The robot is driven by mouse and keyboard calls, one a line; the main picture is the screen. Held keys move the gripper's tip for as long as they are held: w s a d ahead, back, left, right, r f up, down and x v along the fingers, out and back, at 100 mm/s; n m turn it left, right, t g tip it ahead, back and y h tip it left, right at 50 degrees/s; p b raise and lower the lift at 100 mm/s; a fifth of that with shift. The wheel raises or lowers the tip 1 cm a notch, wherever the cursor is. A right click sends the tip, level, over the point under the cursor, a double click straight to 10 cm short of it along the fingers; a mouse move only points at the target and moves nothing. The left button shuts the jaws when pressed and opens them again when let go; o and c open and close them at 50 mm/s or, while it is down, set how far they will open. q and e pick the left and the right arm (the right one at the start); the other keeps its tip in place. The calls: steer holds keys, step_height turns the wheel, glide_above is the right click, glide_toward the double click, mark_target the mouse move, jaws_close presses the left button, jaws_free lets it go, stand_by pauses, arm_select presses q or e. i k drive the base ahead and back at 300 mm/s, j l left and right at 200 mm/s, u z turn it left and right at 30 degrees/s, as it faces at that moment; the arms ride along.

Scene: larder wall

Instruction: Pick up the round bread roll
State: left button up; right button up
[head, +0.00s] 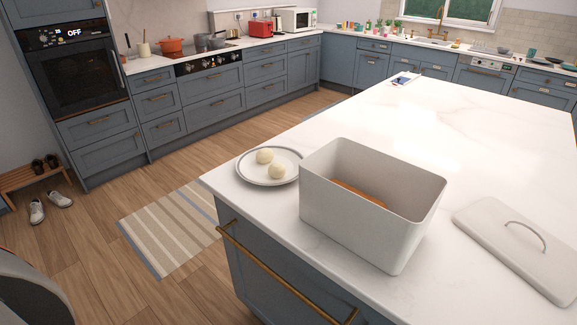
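Two pale, round, roll-like pieces lie on a white plate (245,177) with a grey rim, near the corner of the white island counter. One round piece (264,156) is farther back; the other round piece (277,171) is just in front and right of it. I cannot tell which is the round bread roll. A white open bin (350,235) stands right of the plate. Something orange-brown (357,193) shows low inside it, mostly hidden by the front wall; I cannot tell what it is. Neither of my grippers is in view.
A white lid (500,245) with a metal handle lies flat on the counter, right of the bin. The counter (450,130) behind the bin is largely clear, with a small dark item (402,79) far back. A brass rail (280,277) runs along the island's front.

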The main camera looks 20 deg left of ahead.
mark_target(276, 171)
steer(key=j+z, duration=0.35)
steer(key=j, duration=0.6)
steer(key=j+z, duration=0.1)
steer(key=j, duration=0.9)
steer(key=k+j+z, duration=0.1)
steer(key=j, duration=0.9)
